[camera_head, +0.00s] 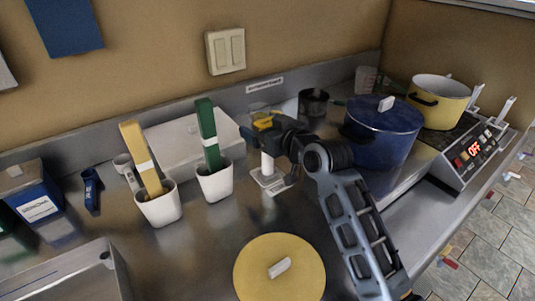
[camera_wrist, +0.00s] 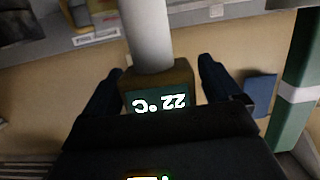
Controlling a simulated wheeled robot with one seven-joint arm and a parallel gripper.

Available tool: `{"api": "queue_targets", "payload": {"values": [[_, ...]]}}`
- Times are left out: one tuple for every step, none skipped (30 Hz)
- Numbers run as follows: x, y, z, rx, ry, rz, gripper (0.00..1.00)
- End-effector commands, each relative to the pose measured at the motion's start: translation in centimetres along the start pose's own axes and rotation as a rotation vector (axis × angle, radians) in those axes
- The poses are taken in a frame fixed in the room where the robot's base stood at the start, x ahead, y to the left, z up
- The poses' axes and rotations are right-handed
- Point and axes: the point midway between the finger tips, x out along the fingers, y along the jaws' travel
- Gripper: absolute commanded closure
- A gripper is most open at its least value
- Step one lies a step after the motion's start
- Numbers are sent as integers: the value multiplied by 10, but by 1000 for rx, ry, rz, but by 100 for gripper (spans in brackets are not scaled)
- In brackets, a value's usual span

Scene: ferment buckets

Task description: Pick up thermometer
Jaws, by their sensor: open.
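The thermometer (camera_head: 264,121) shows as a small yellow head on top of a white post (camera_head: 267,164) on a white base plate (camera_head: 270,184). In the wrist view its dark yellow-brown head (camera_wrist: 158,78) has a display reading 22 °C, upside down, and the white post (camera_wrist: 147,35) runs up from it. My gripper (camera_head: 258,134) is at the thermometer's head. In the wrist view my gripper (camera_wrist: 160,66) is open, with one dark finger on each side of the head and visible gaps between. How deep the head sits between the fingers is hard to tell.
Left of the thermometer stand two white cups, one with a green-handled tool (camera_head: 207,130), one with a yellow-handled tool (camera_head: 140,155). A blue pot (camera_head: 380,140) and a yellow pot (camera_head: 437,105) are right. A yellow lid (camera_head: 250,275) lies in front.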

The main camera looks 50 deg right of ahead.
Motion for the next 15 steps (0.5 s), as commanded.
{"api": "queue_targets", "payload": {"values": [[3, 0, -1, 0, 1, 0, 8], [4, 0, 0, 0, 1, 0, 8], [4, 0, 0, 0, 0, 0, 8], [4, 0, 0, 0, 0, 0, 8], [4, 0, 0, 0, 0, 0, 8], [4, 0, 0, 0, 0, 0, 8], [4, 0, 0, 0, 1, 0, 8], [4, 0, 0, 0, 1, 0, 8], [4, 0, 0, 0, 1, 0, 11], [4, 0, 0, 0, 1, 0, 14], [4, 0, 0, 0, 1, 0, 17], [4, 0, 0, 0, 1, 0, 21], [4, 0, 0, 0, 1, 0, 24], [4, 0, 0, 0, 1, 0, 27], [4, 0, 0, 0, 1, 0, 31]]}}
